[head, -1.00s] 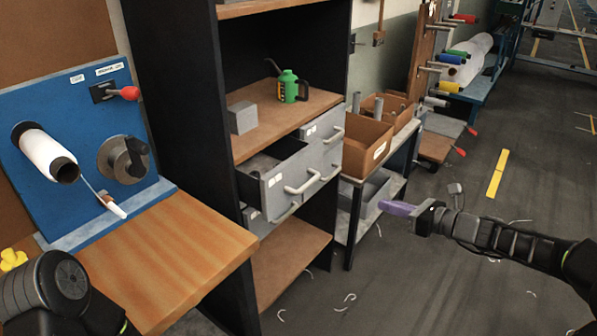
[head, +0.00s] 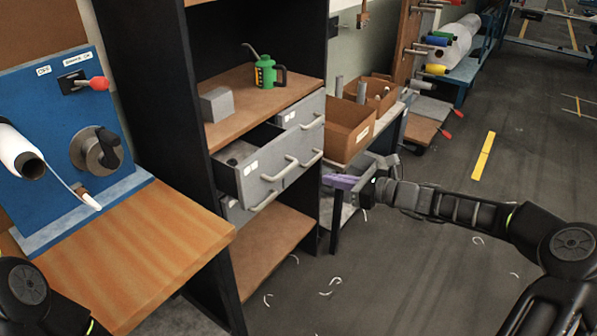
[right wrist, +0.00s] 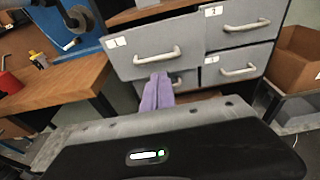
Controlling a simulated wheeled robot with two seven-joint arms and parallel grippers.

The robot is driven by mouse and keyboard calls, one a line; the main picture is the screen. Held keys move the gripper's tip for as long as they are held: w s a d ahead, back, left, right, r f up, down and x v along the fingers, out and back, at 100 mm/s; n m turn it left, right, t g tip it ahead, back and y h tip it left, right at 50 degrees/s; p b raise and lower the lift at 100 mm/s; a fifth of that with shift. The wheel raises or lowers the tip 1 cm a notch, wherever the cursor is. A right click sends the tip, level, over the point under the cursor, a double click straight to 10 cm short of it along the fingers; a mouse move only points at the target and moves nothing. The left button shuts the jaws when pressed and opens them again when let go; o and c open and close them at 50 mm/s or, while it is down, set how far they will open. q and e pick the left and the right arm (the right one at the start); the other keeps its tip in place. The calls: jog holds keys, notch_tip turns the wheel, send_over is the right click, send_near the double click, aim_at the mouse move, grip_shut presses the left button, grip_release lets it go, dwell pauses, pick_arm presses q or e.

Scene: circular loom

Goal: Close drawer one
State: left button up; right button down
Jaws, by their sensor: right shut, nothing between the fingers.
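Drawer one (head: 250,187), a grey drawer with a pale bar handle (head: 280,169), stands pulled out of the upper left of the drawer unit, its inside partly showing. In the right wrist view its front (right wrist: 136,66) bears a "1" label at the upper left. My right gripper (head: 338,181) has purple fingers, shut and empty. It is right of drawer one in the head view, apart from the handle. In the right wrist view the fingers (right wrist: 158,92) show just below the handle, in front of the drawers. My left gripper is out of view.
The neighbouring drawers (right wrist: 240,68) look shut. A green can (head: 266,74) and a grey block (head: 217,104) stand on the shelf above. A cardboard box (head: 346,134) sits on a side table right of the unit. A wooden worktop (head: 140,250) lies left. The floor at right is mostly clear.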

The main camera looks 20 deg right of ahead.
jog(key=p, duration=0.2)
send_near(276, 160)
jog(key=shift+w+a+f, duration=0.1)
jog(key=shift+w+f, duration=0.05)
jog(key=shift+f, duration=0.45)
jog(key=shift+w+a+f, duration=0.1)
jog(key=shift+f, duration=0.55)
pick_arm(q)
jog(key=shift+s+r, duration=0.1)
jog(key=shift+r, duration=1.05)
pick_arm(e)
jog(key=shift+w+a+f, duration=0.3)
jog(key=shift+w+a, duration=0.1)
jog(key=shift+w, duration=0.15)
jog(key=shift+w+a, duration=0.3)
jog(key=x, duration=0.2)
jog(key=r+b+x, duration=0.1)
jog(key=x, duration=0.5)
jog(key=shift+w+r, duration=0.1)
jog(key=shift+r, duration=0.25)
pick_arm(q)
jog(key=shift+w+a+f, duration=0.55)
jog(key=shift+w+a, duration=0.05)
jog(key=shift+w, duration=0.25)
pick_arm(e)
jog(key=shift+r, duration=0.25)
jog(key=shift+r, duration=0.1)
